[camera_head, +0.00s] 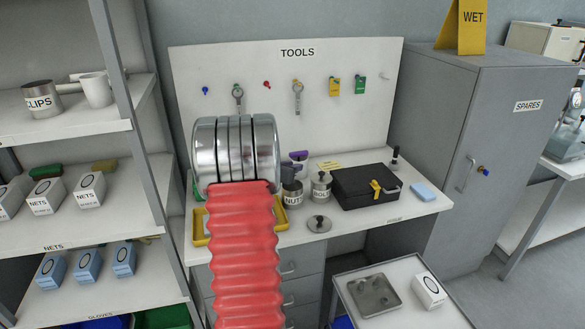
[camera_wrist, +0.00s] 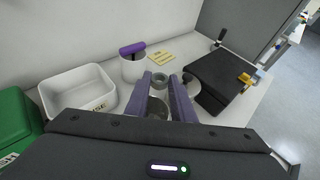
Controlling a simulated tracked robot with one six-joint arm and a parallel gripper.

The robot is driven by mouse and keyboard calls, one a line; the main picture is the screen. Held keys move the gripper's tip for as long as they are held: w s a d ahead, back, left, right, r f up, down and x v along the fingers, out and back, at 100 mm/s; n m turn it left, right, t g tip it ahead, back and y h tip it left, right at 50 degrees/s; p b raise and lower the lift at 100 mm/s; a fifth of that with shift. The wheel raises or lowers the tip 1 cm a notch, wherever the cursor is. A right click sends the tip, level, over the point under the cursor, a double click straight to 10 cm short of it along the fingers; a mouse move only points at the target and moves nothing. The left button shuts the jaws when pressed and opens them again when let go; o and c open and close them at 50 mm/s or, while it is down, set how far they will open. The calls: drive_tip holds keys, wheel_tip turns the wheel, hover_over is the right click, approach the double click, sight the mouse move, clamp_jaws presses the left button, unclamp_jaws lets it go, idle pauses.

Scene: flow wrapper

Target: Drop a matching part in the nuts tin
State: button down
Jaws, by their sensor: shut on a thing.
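My gripper (camera_wrist: 162,82) is shut on a small grey ring-shaped part, which looks like a nut (camera_wrist: 160,85). It is held above an open metal tin (camera_wrist: 157,108), partly hidden by the fingers. In the head view, two small labelled tins stand on the bench: the left one (camera_head: 292,196), apparently lidless and likely the nuts tin, and the right one (camera_head: 321,190), with a knobbed lid on. Their labels are too small to read surely. A loose round lid (camera_head: 319,223) lies in front of them. My arm hides most of the gripper in the head view.
A black case (camera_head: 366,186) with a yellow latch is right of the tins. In the wrist view, a white bin (camera_wrist: 78,92) and a green box (camera_wrist: 16,125) are on the left. A white container with a purple handle (camera_wrist: 133,65) stands behind. A yellow tray (camera_head: 200,228) is beside my arm.

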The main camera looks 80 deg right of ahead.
drive_tip(key=shift+f, duration=0.15)
drive_tip(key=shift+f, duration=2.85)
drive_tip(key=c, duration=1.4)
unclamp_jaws()
drive_tip(key=shift+c, duration=0.2)
drive_tip(key=shift+a, duration=0.15)
drive_tip(key=v, duration=1.3)
drive_tip(key=shift+a, duration=0.25)
drive_tip(key=shift+w, duration=0.1)
